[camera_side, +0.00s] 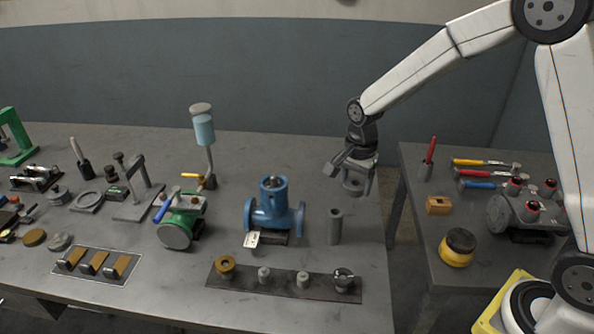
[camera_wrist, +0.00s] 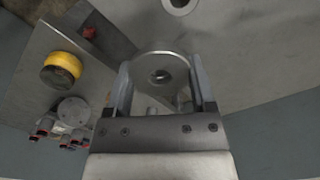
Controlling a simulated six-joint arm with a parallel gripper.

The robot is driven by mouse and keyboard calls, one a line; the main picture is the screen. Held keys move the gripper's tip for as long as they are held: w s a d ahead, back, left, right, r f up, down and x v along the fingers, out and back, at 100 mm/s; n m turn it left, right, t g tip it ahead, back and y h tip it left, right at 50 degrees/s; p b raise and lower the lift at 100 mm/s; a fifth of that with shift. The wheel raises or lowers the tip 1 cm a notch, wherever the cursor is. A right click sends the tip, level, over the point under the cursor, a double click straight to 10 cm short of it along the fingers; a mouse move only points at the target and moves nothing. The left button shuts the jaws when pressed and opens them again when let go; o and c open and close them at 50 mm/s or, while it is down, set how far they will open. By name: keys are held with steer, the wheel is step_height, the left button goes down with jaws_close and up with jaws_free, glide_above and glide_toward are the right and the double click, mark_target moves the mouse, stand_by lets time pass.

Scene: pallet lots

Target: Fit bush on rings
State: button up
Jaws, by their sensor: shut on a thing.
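My gripper (camera_side: 356,182) is above the right end of the main bench, fingers pointing down. In the wrist view my gripper (camera_wrist: 160,68) is shut on a grey round piece with a central hole (camera_wrist: 161,62), apparently the bush. In the side view the held piece (camera_side: 353,188) hangs between the fingers, clear of the bench. A grey upright hollow cylinder (camera_side: 335,226) stands below and slightly left of it; its open top may be the round shape at the wrist view's top edge (camera_wrist: 180,3). A blue flanged body (camera_side: 272,212) with an open top stands further left. I cannot make out the rings.
A dark strip (camera_side: 285,284) at the bench front carries a brass ring (camera_side: 225,266) and several grey pieces. A green-bodied unit (camera_side: 178,228) stands left of the blue body. A gap separates the bench from the right table with a yellow-and-black pot (camera_side: 457,250). Bare bench surrounds the grey cylinder.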

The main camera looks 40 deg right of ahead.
mark_target(273, 175)
steer(key=w+a+r, duration=0.3)
steer(key=w+a, duration=0.1)
steer(key=w+a+r, duration=0.3)
steer(key=w+a, duration=0.1)
steer(key=a, duration=0.1)
steer(key=w+a+r, duration=0.3)
steer(key=w+a, duration=0.1)
steer(key=shift+w+a+r, duration=0.25)
steer(key=shift+a, duration=0.15)
steer(key=shift+f, duration=0.2)
steer(key=shift+f, duration=2.15)
steer(key=shift+f, duration=1.75)
stand_by(0.4)
steer(key=o, duration=1.3)
steer(key=shift+o, duration=0.2)
steer(key=shift+s+f, duration=0.1)
